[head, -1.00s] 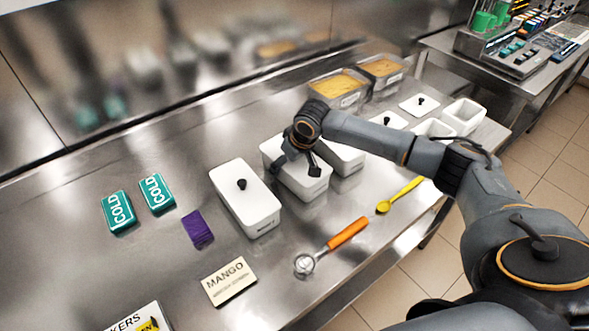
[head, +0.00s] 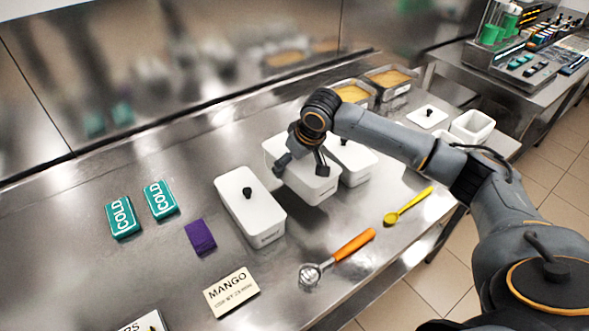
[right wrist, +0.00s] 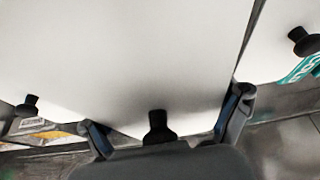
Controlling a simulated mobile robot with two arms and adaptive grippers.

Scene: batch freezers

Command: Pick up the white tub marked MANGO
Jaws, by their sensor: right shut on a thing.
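A white lidded tub (head: 312,186) is held by my right gripper (head: 302,165), whose fingers straddle its top on either side. The tub appears slightly raised off the steel counter. Its small front label is too small to read. In the right wrist view, the held tub (right wrist: 130,60) fills much of the picture, with its black knob (right wrist: 157,126) between the fingers (right wrist: 166,112). A card reading MANGO (head: 231,291) lies on the counter, in front and to the left. My left gripper is not in view.
Similar white tubs stand close on the left (head: 250,212) and right (head: 357,166). An orange-handled scoop (head: 353,244), a yellow spoon (head: 408,206), a purple cloth (head: 200,236) and teal COLD packs (head: 122,217) lie around. Filled pans (head: 388,82) stand behind. The counter's left rear is clear.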

